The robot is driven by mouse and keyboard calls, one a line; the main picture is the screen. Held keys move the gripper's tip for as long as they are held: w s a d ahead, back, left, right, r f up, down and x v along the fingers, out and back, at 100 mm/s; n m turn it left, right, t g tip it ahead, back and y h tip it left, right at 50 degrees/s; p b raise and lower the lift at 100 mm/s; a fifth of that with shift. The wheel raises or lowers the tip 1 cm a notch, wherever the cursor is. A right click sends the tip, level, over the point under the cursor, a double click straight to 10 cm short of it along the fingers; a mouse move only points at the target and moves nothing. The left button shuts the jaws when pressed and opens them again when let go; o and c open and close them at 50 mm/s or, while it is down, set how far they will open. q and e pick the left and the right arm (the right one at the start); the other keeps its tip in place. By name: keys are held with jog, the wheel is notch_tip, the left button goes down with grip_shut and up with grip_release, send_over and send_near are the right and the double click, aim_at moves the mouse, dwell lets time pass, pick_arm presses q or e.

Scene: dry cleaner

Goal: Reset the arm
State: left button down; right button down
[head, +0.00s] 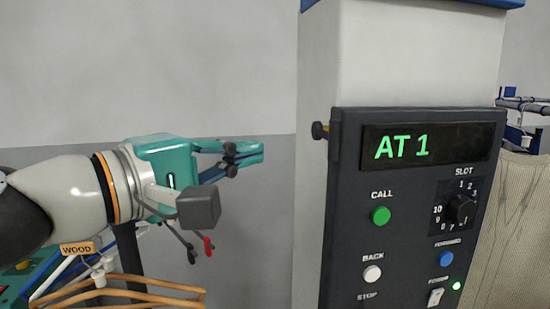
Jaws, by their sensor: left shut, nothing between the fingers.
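My left arm comes in from the left with its teal left gripper (250,153) pointing right, toward the control panel. The gripper's fingers are shut with nothing between them. The fingertips are apart from the dark control panel (343,225), in front of the grey wall. The panel's display (432,146) reads "AT 1" in green. Below it are a green CALL button (380,215), a white BACK button (373,274), a blue FORWARD button (446,259) and a black SLOT dial (461,209). My right gripper is not in view.
Wooden hangers (150,291) and a rail with a "WOOD" tag (78,249) are under my left arm at the lower left. A pale column (415,55) carries the panel. A beige garment (512,225) hangs at the right edge. The space between gripper and panel is clear.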

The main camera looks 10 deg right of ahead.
pick_arm(q)
jog(key=w+a+f+n+y, duration=0.15)
jog(key=w+f, duration=0.25)
jog(key=f, duration=0.4)
jog(key=w+a+f+n+g+y, duration=0.1)
jog(key=w+a+f+y, duration=0.2)
jog(key=f, duration=0.5)
jog(key=w+a+f+n, duration=0.2)
jog(key=w+f, duration=0.3)
jog(key=f, duration=0.2)
jog(key=a+f+g+y, duration=0.2)
jog(key=a+f, duration=0.1)
jog(key=f, duration=1)
jog(key=a+f+g+y, duration=0.1)
jog(key=a+f+y, duration=0.15)
jog(key=f, duration=0.95)
jog(key=s+a+f+m+g+y, duration=0.1)
jog(key=s+a+f+g, duration=0.15)
jog(key=s+f, duration=0.6)
jog(key=s+a+f+g+y, duration=0.1)
jog(key=s+a+f+g, duration=0.2)
jog(key=f, duration=1)
jog(key=s+f+m, duration=0.3)
jog(key=s+m, duration=0.1)
jog(key=s, duration=0.3)
jog(key=s+f+m, duration=0.3)
jog(key=s+m, duration=0.1)
jog(key=s, duration=0.3)
jog(key=shift+s+f, duration=0.2)
jog(key=shift+s, duration=0.15)
